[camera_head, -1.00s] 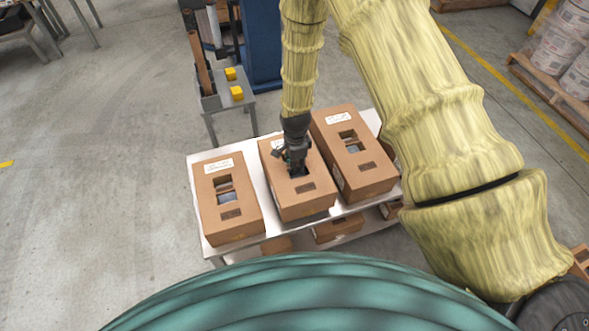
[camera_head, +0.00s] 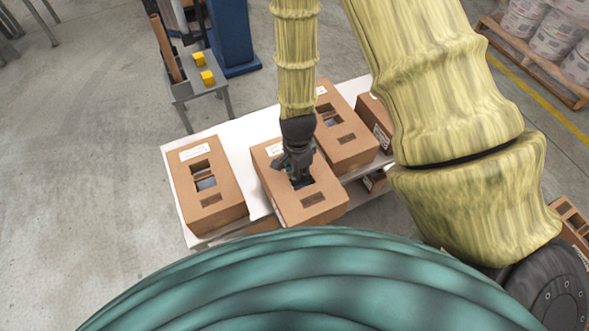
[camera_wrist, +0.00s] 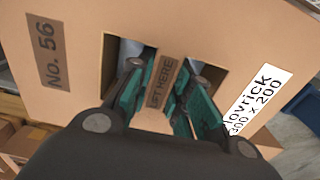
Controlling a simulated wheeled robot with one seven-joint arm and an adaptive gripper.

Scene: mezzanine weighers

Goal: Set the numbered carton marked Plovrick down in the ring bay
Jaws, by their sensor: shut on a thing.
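The Plovrick carton (camera_head: 325,198) is a brown box with cut-out holes in its top. In the wrist view the carton (camera_wrist: 215,28) shows a white label ending "lovrick" (camera_wrist: 256,98) and a "No. 56" mark (camera_wrist: 46,52). My gripper (camera_head: 300,180) is shut on the "LIFT HERE" strip (camera_wrist: 163,80) between two holes; the gripper also shows in the wrist view (camera_wrist: 158,112). The carton reaches past the white table's (camera_head: 245,130) front edge and appears lifted; its underside is hidden. I cannot make out a ring bay.
Similar cartons stand to the left (camera_head: 222,190) and right (camera_head: 350,150) on the table, with another (camera_head: 372,118) farther right. More cartons sit on a lower shelf. A small stand with yellow blocks (camera_head: 207,77) is behind. Open floor (camera_head: 80,150) lies left.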

